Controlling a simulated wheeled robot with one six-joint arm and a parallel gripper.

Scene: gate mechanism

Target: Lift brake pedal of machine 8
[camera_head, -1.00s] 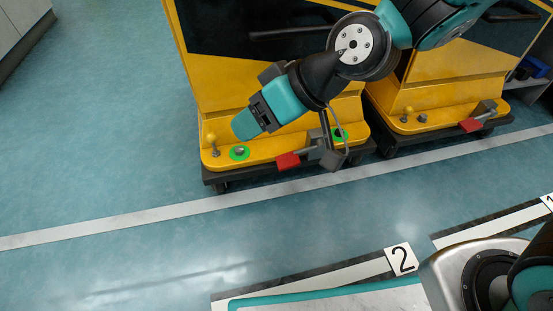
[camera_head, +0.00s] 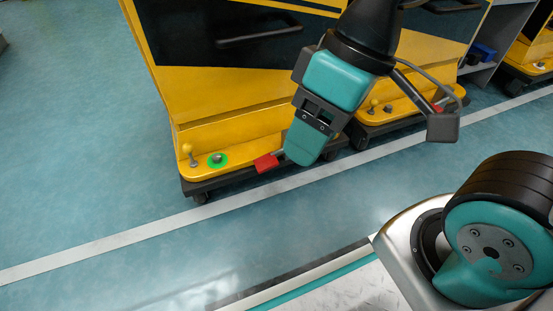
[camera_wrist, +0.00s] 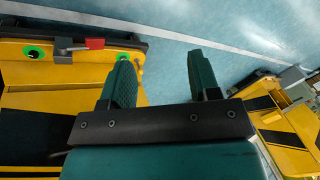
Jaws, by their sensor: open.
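A red pedal (camera_head: 266,163) sticks out at the front of the nearest yellow machine (camera_head: 170,70). In the wrist view the red pedal (camera_wrist: 95,43) joins a grey block on the yellow base, at upper left. No machine number is readable on it. My teal gripper (camera_head: 303,147) points down just right of the pedal in the head view and hides part of the machine's base. In the wrist view my gripper's two fingers (camera_wrist: 163,78) are apart with nothing between them. The pedal lies left of both fingers, outside the gap.
A green-ringed button (camera_head: 217,159) and a yellow-knobbed lever (camera_head: 189,155) stand on the base left of the pedal. A second yellow machine (camera_head: 385,115) stands close on the right. A white floor line (camera_head: 130,238) crosses clear blue floor in front.

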